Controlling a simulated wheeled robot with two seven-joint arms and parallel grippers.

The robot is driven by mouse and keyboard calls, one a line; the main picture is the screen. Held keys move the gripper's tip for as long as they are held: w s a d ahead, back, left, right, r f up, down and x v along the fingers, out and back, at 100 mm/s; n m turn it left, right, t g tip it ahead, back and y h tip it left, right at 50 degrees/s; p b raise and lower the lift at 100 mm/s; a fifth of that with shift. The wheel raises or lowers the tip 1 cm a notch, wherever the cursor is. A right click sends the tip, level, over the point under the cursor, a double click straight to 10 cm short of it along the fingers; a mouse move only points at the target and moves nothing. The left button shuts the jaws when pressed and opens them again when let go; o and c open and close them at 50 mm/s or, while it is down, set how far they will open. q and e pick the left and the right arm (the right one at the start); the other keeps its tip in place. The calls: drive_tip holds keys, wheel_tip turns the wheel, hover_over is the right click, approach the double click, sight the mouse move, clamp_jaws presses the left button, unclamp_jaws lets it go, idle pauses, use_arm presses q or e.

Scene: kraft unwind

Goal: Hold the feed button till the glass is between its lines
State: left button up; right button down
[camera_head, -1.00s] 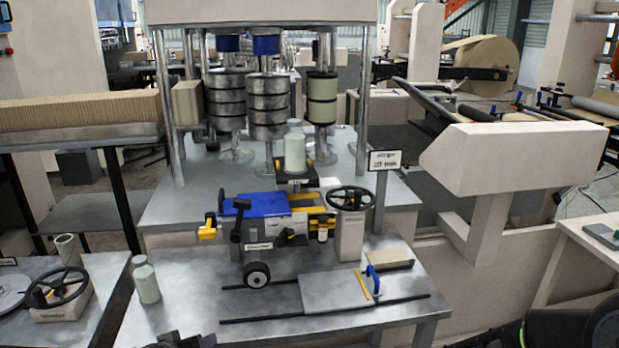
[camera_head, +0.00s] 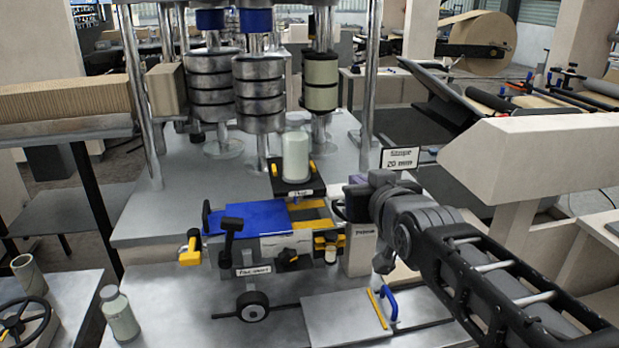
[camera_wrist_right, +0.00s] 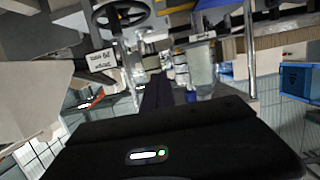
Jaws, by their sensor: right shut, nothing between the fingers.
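A pale, cloudy glass cylinder (camera_head: 295,157) stands upright on a small dark stand (camera_head: 298,188) with yellow parts, behind the blue-topped machine (camera_head: 250,217). A similar cylinder shows in the right wrist view (camera_wrist_right: 202,70). No lines on the glass can be made out. I cannot tell which part is the feed button; a label under the glass is too small to read surely. My right gripper (camera_head: 352,203) is shut and empty, beside the pillar labelled "Prime" (camera_head: 360,245). It hides most of that pillar's handwheel, and contact cannot be told. My left gripper is not in view.
A sign (camera_head: 400,158) stands behind my right arm. A capped bottle (camera_head: 119,313) stands at the front left, near another handwheel (camera_head: 22,320). A plate with a blue handle (camera_head: 390,303) lies in front of my right arm. Metal posts and stacked rollers (camera_head: 260,93) stand behind the glass.

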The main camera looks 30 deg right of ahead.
drive_tip(key=shift+s+r, duration=0.1)
drive_tip(key=shift+r, duration=0.2)
drive_tip(key=p+x, duration=0.1)
drive_tip(key=x, duration=0.2)
drive_tip(key=f+p+x, duration=0.1)
drive_tip(key=x, duration=0.3)
drive_tip(key=f+p+x, duration=0.1)
drive_tip(key=x, duration=0.3)
drive_tip(key=shift+s, duration=0.35)
drive_tip(key=shift+a+f, duration=0.1)
drive_tip(key=shift+f, duration=0.75)
